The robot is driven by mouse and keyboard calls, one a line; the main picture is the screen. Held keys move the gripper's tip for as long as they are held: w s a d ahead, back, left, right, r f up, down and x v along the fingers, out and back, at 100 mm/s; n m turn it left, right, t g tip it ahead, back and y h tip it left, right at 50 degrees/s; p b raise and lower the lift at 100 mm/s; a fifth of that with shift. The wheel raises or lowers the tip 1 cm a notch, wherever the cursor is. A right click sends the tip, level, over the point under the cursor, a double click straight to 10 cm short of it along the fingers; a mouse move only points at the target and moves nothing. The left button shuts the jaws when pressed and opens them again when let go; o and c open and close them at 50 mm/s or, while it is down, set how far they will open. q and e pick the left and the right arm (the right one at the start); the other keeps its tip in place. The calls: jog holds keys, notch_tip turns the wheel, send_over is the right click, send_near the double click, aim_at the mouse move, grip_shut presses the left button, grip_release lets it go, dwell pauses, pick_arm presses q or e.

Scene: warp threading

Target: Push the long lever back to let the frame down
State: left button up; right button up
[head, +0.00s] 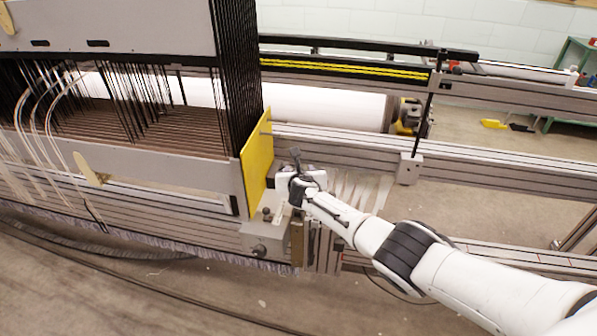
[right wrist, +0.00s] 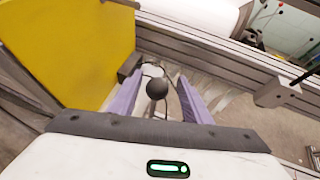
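The lever shows as a round black knob (right wrist: 157,88) on a stem in the right wrist view. My right gripper (right wrist: 160,95) has its two purple-padded fingers spread on either side of the knob, with gaps visible on both sides. In the head view my right gripper (head: 292,184) is beside the yellow side plate, at the right end of the frame, and hides most of the lever. The frame (head: 110,30) is a large grey panel with dark vertical cords hanging below it. My left gripper is not in view.
The yellow plate (head: 257,165) stands close on the left of my right gripper and also fills the upper left of the wrist view (right wrist: 70,45). Grey rails (head: 480,160) run along the right. A bracket with a black post (head: 409,168) stands there. White threads lie behind the gripper.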

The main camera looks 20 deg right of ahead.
jog(key=shift+s+a, duration=0.1)
jog(key=shift+a, duration=0.05)
jog(key=shift+s+r+p, duration=0.15)
jog(key=shift+r+p, duration=0.05)
jog(key=shift+p, duration=0.2)
jog(key=p+v, duration=0.3)
jog(key=v, duration=0.6)
jog(key=shift+s, duration=0.35)
jog(key=shift+a+r, duration=0.1)
jog(key=shift+a, duration=0.05)
